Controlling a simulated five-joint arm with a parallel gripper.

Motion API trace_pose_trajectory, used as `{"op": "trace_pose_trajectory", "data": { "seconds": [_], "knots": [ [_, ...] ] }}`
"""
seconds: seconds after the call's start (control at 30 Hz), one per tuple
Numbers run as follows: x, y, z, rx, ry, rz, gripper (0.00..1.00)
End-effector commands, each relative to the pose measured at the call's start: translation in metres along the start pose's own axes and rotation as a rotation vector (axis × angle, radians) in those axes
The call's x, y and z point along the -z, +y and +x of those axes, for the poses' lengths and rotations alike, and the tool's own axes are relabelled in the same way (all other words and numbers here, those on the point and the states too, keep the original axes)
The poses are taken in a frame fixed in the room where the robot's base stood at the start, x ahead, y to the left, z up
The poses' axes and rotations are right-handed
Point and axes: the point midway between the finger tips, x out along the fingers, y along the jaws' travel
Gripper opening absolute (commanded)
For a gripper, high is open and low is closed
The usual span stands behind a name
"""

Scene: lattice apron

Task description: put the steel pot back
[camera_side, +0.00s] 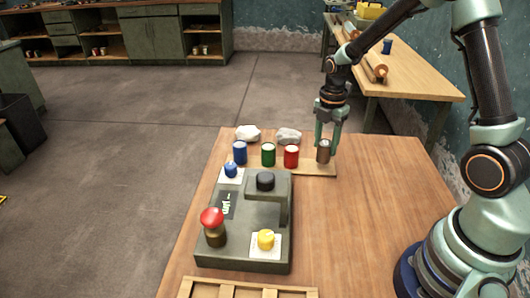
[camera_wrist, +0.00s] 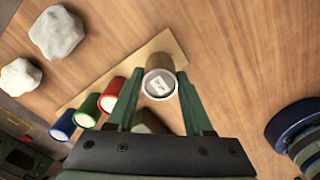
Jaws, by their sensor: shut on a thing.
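The steel pot (camera_side: 323,153) is a small grey-brown cylinder at the right end of a row of pots. My gripper (camera_side: 327,145) is over it with a finger on each side, shut on it. In the wrist view the pot's pale, marked top (camera_wrist: 159,84) shows between my gripper's fingers (camera_wrist: 160,76). The pot looks upright, at the end of a thin wooden strip (camera_side: 310,169). I cannot tell whether its base touches the strip. Blue (camera_side: 240,153), green (camera_side: 268,155) and red (camera_side: 291,156) pots stand to its left.
Two pale stones (camera_side: 247,132) (camera_side: 289,136) lie behind the row. A grey-green machine (camera_side: 225,245) with a red button (camera_side: 212,218), a yellow knob (camera_side: 266,239) and a blue knob (camera_side: 231,169) stands in front. A wooden tray (camera_side: 247,293) is at the near edge. The table's right side is clear.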

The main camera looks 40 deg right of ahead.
Motion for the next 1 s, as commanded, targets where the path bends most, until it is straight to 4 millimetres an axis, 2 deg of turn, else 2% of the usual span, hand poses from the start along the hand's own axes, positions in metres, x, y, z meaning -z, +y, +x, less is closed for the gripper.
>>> {"op": "trace_pose_trajectory", "data": {
  "seconds": [0.03,0.17,0.57,0.6,0.67,1.0],
  "knots": [
    [0.0,-0.001,0.009,0.003,0.001,0.0,0.0],
    [0.0,0.0,0.02,0.001,0.0,0.0,0.0],
    [0.0,0.0,0.024,0.0,0.0,0.0,0.0],
    [0.0,0.0,0.025,0.0,0.0,0.0,0.59],
    [0.0,0.0,0.025,0.0,0.0,0.0,0.81],
    [0.0,0.0,0.023,-0.001,0.0,0.0,0.81]
  ]
}}
